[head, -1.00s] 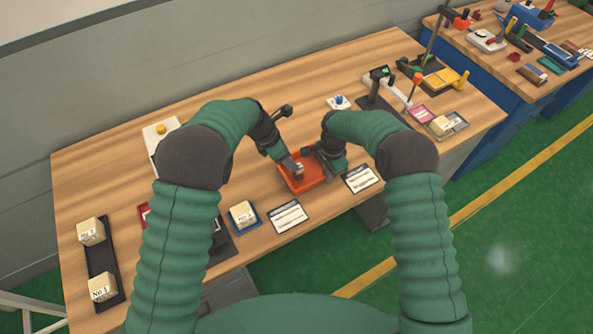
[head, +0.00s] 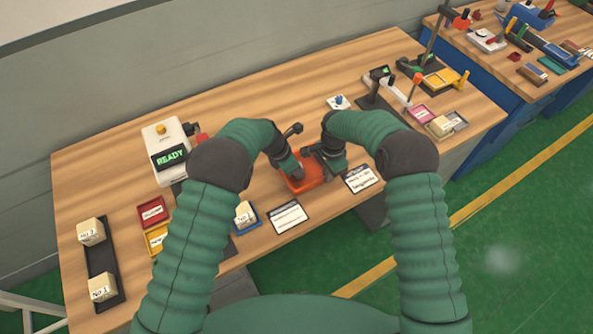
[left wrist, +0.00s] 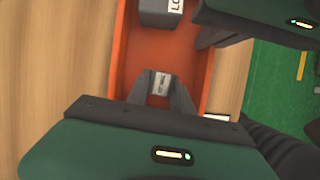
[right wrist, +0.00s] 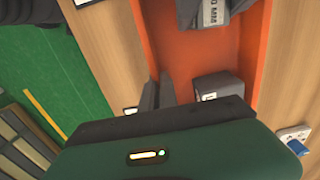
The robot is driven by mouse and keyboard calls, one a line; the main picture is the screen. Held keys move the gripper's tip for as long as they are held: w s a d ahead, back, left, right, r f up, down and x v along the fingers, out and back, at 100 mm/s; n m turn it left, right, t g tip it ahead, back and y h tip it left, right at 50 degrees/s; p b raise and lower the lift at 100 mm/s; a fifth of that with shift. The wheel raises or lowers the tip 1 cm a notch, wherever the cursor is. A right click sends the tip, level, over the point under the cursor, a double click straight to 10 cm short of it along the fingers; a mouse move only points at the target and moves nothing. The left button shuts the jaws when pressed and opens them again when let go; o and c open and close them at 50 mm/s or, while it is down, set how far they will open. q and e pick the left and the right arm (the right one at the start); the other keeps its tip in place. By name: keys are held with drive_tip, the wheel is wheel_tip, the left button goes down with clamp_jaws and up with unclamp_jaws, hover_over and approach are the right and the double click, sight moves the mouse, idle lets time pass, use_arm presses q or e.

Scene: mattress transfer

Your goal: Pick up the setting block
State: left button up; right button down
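A small grey setting block (left wrist: 161,83) with a pale printed label lies in the orange tray (left wrist: 127,60) in the left wrist view. My left gripper (left wrist: 163,88) has one finger along each side of it, with no clear gap; the block seems low, at the tray floor. The right wrist view also shows the block (right wrist: 214,12) between the left fingers. A second dark grey block (right wrist: 217,86) with a partly hidden label is in the same tray. My right gripper (right wrist: 158,88) has its fingers nearly together, empty, by the tray's edge.
Printed cards (head: 288,216) lie in front of the tray. A white machine reading READY (head: 165,150) stands at left, near red and yellow trays. Numbered wooden blocks (head: 91,232) sit on a dark rack. Stands and tools (head: 375,90) fill the right end.

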use_arm(q)
clamp_jaws()
drive_tip(key=shift+r, duration=0.1)
idle(0.9)
